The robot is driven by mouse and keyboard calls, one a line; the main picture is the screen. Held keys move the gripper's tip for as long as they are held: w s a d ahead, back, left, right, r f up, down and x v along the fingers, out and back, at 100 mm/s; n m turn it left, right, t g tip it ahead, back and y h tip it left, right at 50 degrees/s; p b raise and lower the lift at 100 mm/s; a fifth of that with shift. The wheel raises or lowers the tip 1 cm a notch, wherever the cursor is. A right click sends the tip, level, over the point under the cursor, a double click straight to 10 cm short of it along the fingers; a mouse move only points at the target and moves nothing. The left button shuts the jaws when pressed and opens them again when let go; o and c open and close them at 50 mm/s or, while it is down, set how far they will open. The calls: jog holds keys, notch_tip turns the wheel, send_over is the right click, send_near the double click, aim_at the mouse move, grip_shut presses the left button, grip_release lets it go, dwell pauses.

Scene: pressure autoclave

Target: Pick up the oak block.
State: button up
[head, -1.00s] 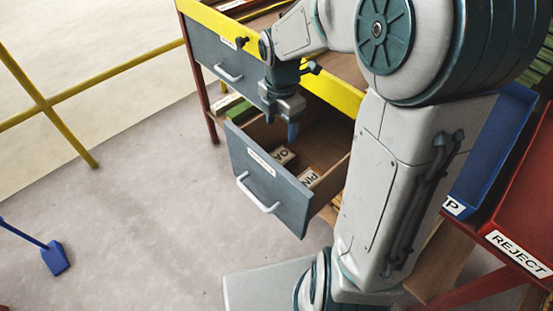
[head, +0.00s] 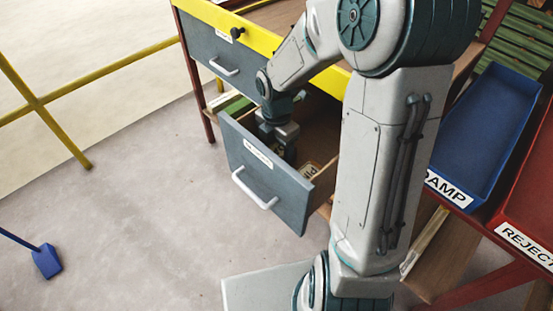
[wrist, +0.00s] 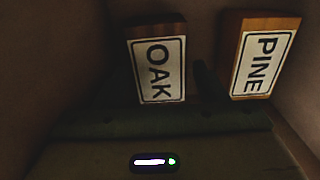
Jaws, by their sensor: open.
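The oak block (wrist: 157,69) is dark wood with a white OAK label and lies in the open drawer (head: 262,178); in the wrist view it is left of centre. In the head view my gripper and the drawer front hide most of it. The pine block (wrist: 264,62), lighter wood with a PINE label, lies to its right and partly shows in the head view (head: 310,171). My gripper (head: 287,154) is open and lowered inside the drawer, over the oak block. A dark finger shows between the two blocks; the other is too dark to make out.
The drawer walls stand close around my gripper. A closed upper drawer (head: 212,50) is to the left under the yellow bench edge. A blue tray (head: 485,130) and a red REJECT tray (head: 530,205) are at the right.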

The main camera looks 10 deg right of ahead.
notch_tip(320, 180, down, 3)
jog(key=shift+r+b, duration=0.1)
jog(key=shift+b, duration=0.2)
jog(key=c, duration=0.9)
jog(key=shift+r, duration=0.2)
